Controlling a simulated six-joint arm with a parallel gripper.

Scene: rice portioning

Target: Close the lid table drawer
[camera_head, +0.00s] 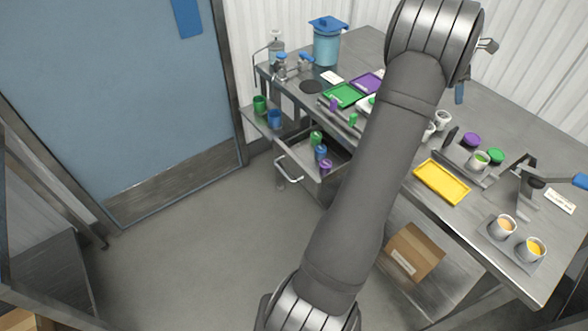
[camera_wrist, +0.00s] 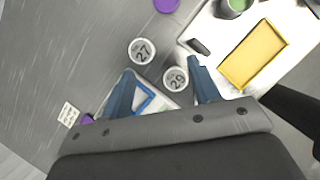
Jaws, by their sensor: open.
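The lid table drawer (camera_head: 300,173) is pulled out from under the left part of the steel table in the head view. Its bar handle (camera_head: 284,176) faces the floor side. Green (camera_head: 316,138), blue (camera_head: 321,152) and purple (camera_head: 326,167) items stand in the drawer; my arm hides part of its right side. My gripper (camera_wrist: 161,68) shows in the wrist view with its two blue fingers apart. It is over the tabletop, near white cups marked 27 (camera_wrist: 141,51) and 29 (camera_wrist: 176,78), away from the drawer.
A green cup (camera_head: 260,104) and a blue cup (camera_head: 274,118) stand on a ledge left of the drawer. A yellow tray (camera_head: 442,182) lies on the table. A cardboard box (camera_head: 415,251) sits below. The floor before the drawer is clear.

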